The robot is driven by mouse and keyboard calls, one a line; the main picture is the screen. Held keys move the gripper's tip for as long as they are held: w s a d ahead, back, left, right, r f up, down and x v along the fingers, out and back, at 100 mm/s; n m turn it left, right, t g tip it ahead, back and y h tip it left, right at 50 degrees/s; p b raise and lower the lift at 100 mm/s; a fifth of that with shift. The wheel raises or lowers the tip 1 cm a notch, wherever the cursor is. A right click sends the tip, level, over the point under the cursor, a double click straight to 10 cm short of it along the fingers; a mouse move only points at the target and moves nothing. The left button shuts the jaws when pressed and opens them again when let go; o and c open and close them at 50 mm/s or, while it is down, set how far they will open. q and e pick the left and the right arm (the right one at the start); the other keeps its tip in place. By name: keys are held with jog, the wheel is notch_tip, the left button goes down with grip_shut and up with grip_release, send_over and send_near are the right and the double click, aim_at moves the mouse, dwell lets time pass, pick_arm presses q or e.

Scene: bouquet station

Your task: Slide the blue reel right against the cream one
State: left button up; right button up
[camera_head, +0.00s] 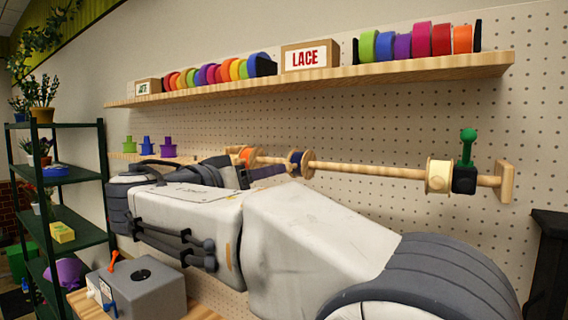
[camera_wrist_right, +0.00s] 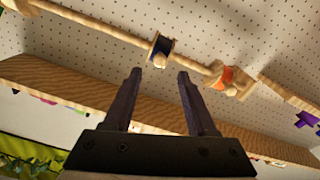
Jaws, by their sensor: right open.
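The blue reel (camera_head: 296,163), dark blue with wooden flanges, sits on a wooden rod left of the rod's middle in the head view. The cream reel (camera_head: 438,176) is far to its right near the rod's right end, with a wide stretch of bare rod between them. My right gripper (camera_head: 272,171) is close to the blue reel, partly hidden by its own arm. In the wrist view its two fingers (camera_wrist_right: 157,76) are apart and empty, with the blue reel (camera_wrist_right: 162,47) just beyond the tips, not between them. My left gripper is not in view.
An orange reel (camera_head: 247,155) sits left of the blue one. A black clamp with a green knob (camera_head: 467,150) stands right of the cream reel, by the wooden end bracket (camera_head: 506,181). A shelf (camera_head: 330,76) with ribbon rolls and a LACE box (camera_head: 308,58) runs above.

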aim_at(298, 165)
jog(key=p+x, duration=0.2)
jog(key=x, duration=0.4)
jog(key=shift+w, duration=0.2)
jog(key=shift+d, duration=0.15)
jog(key=shift+c, duration=0.4)
grip_shut()
dwell(0.7)
